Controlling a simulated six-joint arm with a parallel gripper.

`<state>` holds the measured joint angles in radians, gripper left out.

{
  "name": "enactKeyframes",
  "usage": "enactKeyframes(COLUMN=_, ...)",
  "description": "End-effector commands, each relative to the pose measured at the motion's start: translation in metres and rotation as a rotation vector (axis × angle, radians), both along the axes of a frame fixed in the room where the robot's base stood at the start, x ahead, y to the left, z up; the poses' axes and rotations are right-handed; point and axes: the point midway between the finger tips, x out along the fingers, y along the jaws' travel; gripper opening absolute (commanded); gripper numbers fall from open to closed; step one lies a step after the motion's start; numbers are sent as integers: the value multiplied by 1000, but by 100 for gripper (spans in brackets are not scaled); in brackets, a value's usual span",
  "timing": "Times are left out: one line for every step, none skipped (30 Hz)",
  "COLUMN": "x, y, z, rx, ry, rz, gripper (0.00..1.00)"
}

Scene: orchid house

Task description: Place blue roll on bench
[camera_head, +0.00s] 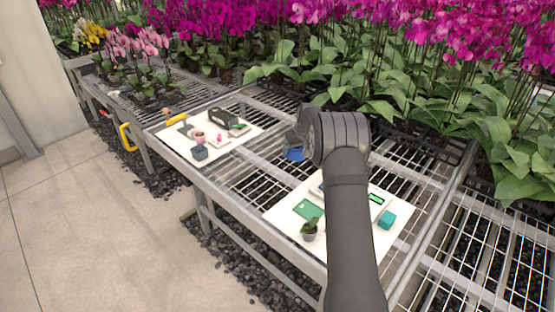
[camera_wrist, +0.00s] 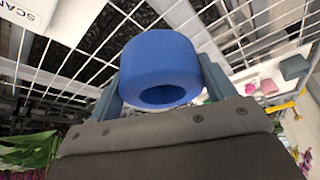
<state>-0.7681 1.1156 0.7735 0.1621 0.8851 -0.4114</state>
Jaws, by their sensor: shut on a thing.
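The blue roll (camera_wrist: 160,62) fills the middle of the wrist view, with its dark centre hole facing the camera. My gripper (camera_wrist: 160,85) is shut on it, one finger on each side. The roll is over the wire-mesh bench (camera_head: 265,178), between two white boards. I cannot tell whether it touches the mesh.
The left white board (camera_head: 222,154) holds a dark device and several small items. The right white board (camera_head: 285,215) holds a green card (camera_head: 308,209), a potted plant (camera_head: 310,229), a teal block (camera_head: 387,220) and a device with a green display. Orchids (camera_head: 400,75) crowd the back.

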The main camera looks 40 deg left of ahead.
Motion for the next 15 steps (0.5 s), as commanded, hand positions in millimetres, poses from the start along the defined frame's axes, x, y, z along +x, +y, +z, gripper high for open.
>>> enactKeyframes(x=-5, y=12, z=-8, rx=-1, ry=0, rz=3, gripper=46)
enactKeyframes(x=-7, y=19, z=-13, rx=-1, ry=1, rz=4, gripper=46)
enactKeyframes(x=-11, y=28, z=-18, rx=-1, ry=1, rz=4, gripper=46)
enactKeyframes(x=-13, y=34, z=-22, rx=-1, ry=1, rz=4, gripper=46)
enactKeyframes(x=-15, y=41, z=-27, rx=0, ry=1, rz=4, gripper=46)
enactKeyframes(x=-18, y=50, z=-32, rx=0, ry=1, rz=4, gripper=46)
enactKeyframes(x=-20, y=56, z=-36, rx=0, ry=0, rz=3, gripper=46)
enactKeyframes(x=-22, y=61, z=-39, rx=1, ry=-1, rz=3, gripper=46)
enactKeyframes(x=-24, y=68, z=-44, rx=1, ry=-1, rz=2, gripper=46)
enactKeyframes(x=-26, y=73, z=-47, rx=1, ry=0, rz=2, gripper=46)
enactKeyframes(x=-27, y=77, z=-48, rx=2, ry=-1, rz=2, gripper=46)
enactKeyframes(x=-29, y=81, z=-51, rx=0, ry=0, rz=1, gripper=46)
enactKeyframes(x=-29, y=83, z=-52, rx=1, ry=0, rz=0, gripper=46)
enactKeyframes(x=-30, y=85, z=-54, rx=1, ry=0, rz=-1, gripper=46)
enactKeyframes(x=-31, y=87, z=-55, rx=1, ry=0, rz=-1, gripper=46)
